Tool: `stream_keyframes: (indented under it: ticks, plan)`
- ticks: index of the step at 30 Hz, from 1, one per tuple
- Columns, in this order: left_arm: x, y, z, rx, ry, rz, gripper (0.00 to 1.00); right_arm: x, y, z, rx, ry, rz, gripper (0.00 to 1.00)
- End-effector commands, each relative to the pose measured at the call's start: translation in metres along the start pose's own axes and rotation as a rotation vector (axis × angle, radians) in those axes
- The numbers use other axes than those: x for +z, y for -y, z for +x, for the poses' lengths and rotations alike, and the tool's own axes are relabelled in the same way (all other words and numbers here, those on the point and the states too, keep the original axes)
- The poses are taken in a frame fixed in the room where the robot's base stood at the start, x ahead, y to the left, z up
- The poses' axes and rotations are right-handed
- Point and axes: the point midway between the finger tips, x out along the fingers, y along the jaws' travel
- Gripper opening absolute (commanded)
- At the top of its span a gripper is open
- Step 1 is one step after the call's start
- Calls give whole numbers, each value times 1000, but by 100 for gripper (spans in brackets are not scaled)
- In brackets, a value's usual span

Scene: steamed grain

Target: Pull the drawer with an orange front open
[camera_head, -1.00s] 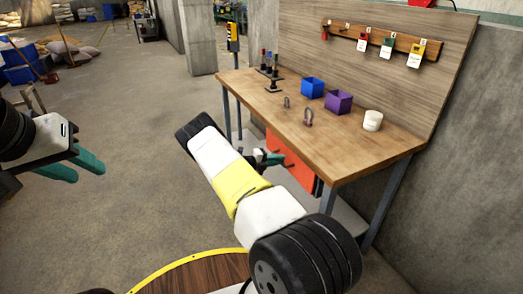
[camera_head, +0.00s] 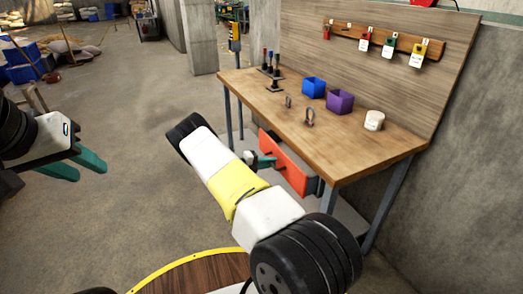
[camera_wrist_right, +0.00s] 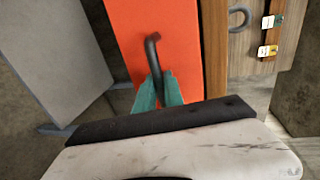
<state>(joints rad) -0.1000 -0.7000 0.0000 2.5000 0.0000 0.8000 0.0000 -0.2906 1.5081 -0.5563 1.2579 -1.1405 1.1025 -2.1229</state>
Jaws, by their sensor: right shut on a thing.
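The orange-front drawer (camera_head: 288,163) hangs under the wooden workbench. Its front stands out a little from the bench, with a grey side showing at the right. In the right wrist view the orange front (camera_wrist_right: 184,45) carries a dark bent handle (camera_wrist_right: 153,55). My right gripper (camera_head: 270,161) is at this handle. Its teal fingers (camera_wrist_right: 158,92) are shut on the handle's lower part, one on each side. My left gripper (camera_head: 90,170) is open and empty at the left, far from the bench.
The workbench top (camera_head: 300,125) holds a blue bin (camera_head: 313,88), a purple bin (camera_head: 339,102), a white cup (camera_head: 374,120) and shackles. Padlocks hang on the back board. A bench leg (camera_head: 387,207) stands right of the drawer.

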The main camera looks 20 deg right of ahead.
Motion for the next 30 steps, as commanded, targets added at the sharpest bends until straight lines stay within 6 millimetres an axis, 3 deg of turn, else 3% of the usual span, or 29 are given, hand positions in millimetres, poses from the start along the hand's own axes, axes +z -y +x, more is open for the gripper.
stream_keyframes:
  ticks: [9,18,24,30]
  plan:
    - [0,0,0,0,0,0,36,0,-24,-105,4,4,-1,0]
    - [0,0,0,0,0,0,36,-1,-41,-187,3,2,-2,0]
    - [0,0,0,0,0,0,36,-1,-48,-220,3,-1,-2,0]
    - [0,0,0,0,0,0,36,-1,-51,-233,1,-2,-2,0]
